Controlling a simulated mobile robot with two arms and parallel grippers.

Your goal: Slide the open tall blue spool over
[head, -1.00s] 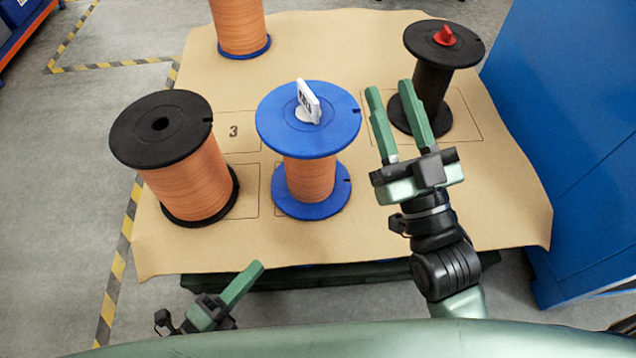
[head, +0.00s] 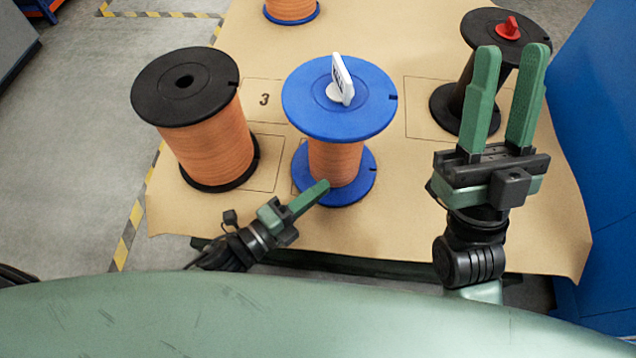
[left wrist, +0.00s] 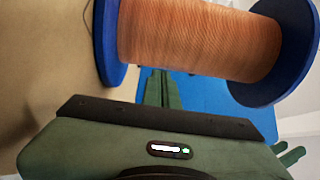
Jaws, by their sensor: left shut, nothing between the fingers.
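A blue spool (head: 338,98) wound with copper-orange wire stands upright at the middle of the brown sheet, with a white tag (head: 342,80) on its top flange. It also fills the top of the left wrist view (left wrist: 200,38). Another blue-flanged spool (head: 291,10) stands at the back, its top cut off by the frame. My left gripper (head: 322,187) is shut and empty, its fingertips at the near left edge of the middle spool's lower flange; I cannot tell if they touch. My right gripper (head: 512,60) is open and empty, in front of the black spool with the red knob.
A black-flanged spool with orange wire (head: 205,140) stands at left. A bare black spool (head: 460,108) with a red knob (head: 509,27) stands at right. The brown sheet (head: 420,215) has outlined boxes, one marked 3. A blue cabinet (head: 603,130) borders the right side.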

